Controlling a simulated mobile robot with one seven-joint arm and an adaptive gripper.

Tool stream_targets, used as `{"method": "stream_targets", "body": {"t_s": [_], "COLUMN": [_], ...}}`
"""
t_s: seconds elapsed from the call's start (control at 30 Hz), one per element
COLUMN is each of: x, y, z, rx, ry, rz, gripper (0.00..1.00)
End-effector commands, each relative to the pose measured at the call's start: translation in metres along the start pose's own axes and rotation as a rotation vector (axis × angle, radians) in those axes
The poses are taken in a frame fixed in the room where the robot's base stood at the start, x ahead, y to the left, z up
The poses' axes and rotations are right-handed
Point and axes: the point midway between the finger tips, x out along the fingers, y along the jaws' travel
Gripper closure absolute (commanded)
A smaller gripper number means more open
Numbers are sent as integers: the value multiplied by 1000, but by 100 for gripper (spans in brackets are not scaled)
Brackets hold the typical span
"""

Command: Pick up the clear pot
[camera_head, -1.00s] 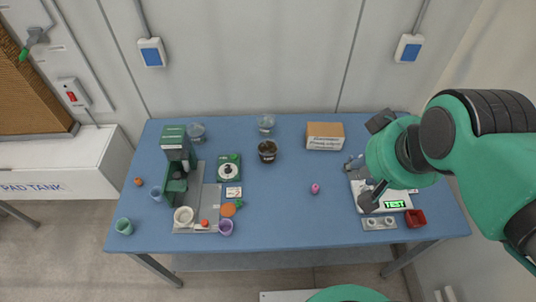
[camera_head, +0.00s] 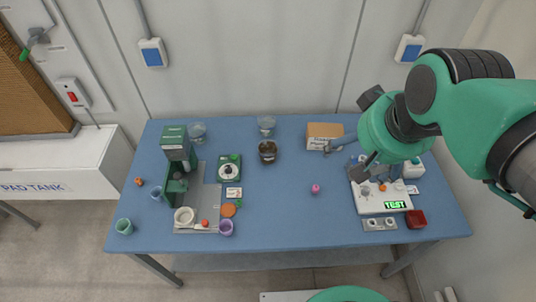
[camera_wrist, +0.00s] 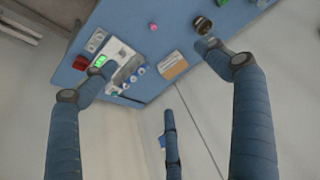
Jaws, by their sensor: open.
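Two clear pots stand at the back of the blue table in the head view: one near the back middle (camera_head: 266,126) and one behind the green machine (camera_head: 197,132). A similar pot with dark fill (camera_head: 267,151) stands in front of the middle one. It also shows in the wrist view (camera_wrist: 202,25), near one fingertip in the picture. A pale round shape at that view's top right edge is too cut off to identify. My gripper (camera_head: 350,150) is open and empty, above the table's right part, well to the right of the pots. Its spread fingers show in the wrist view (camera_wrist: 155,80).
A cardboard box (camera_head: 324,135) stands between the pots and my gripper. A white test device (camera_head: 382,203) and a red tray (camera_head: 416,219) lie at the right. The green machine (camera_head: 176,147) stands at the left. The table's middle front is mostly clear, except a pink item (camera_head: 315,188).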

Motion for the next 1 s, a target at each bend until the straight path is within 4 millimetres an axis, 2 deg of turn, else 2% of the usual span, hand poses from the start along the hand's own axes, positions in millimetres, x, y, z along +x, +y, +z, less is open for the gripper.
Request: {"method": "stream_targets", "body": {"t_s": [0.47, 0.77, 1.0], "x": [50, 100, 150], "y": [-28, -50, -71], "z": [-92, -142, -176], "rx": [46, 75, 96], "ry": [-137, -222, -289], "rz": [-18, -19, -15], "gripper": [12, 12, 12]}}
